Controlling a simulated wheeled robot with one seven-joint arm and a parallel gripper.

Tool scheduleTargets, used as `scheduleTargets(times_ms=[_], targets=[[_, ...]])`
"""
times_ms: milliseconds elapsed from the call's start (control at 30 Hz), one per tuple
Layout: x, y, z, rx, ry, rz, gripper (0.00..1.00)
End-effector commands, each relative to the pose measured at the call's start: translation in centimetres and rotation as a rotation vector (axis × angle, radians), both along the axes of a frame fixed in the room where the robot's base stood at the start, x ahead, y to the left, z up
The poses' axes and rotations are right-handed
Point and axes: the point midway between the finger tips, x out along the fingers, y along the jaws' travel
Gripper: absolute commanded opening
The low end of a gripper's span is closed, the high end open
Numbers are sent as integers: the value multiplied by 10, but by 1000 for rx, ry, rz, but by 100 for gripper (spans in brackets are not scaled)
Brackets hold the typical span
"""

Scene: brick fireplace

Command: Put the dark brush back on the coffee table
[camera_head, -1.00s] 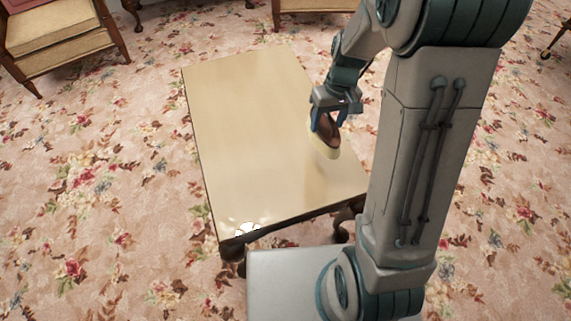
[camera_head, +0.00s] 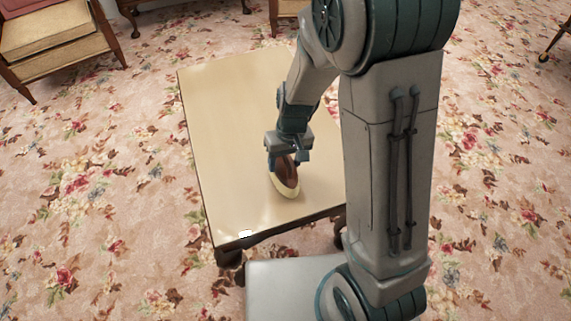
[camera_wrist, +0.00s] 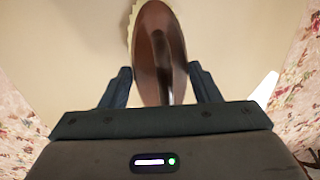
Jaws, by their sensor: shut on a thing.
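The dark brush (camera_head: 286,177) has a reddish-brown back and pale cream bristles. My gripper (camera_head: 284,160) is shut on it and holds it tilted over the front part of the coffee table (camera_head: 225,130). In the wrist view the brush (camera_wrist: 160,55) sits between the two fingers of my gripper (camera_wrist: 163,85), its bristles showing along the left edge. The tabletop (camera_wrist: 60,50) lies behind it. I cannot tell whether the bristles touch the tabletop or hang just above it.
The tabletop is otherwise bare, with a bright glare (camera_head: 245,233) at its front edge. Floral carpet (camera_head: 100,190) surrounds the table. An armchair (camera_head: 55,45) stands at the back left. My arm hides part of the table's right side.

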Motion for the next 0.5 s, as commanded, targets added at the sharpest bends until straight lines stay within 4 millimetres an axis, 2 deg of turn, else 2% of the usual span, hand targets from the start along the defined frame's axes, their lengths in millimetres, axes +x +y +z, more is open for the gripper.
scheduleTargets(times_ms=[33,67,400,433,500], targets=[[0,0,-10,0,0,0,24],[0,0,-12,0,0,0,24],[0,0,-14,0,-1,1,24],[0,0,-13,0,-1,1,62],[0,0,-13,0,-1,1,78]])
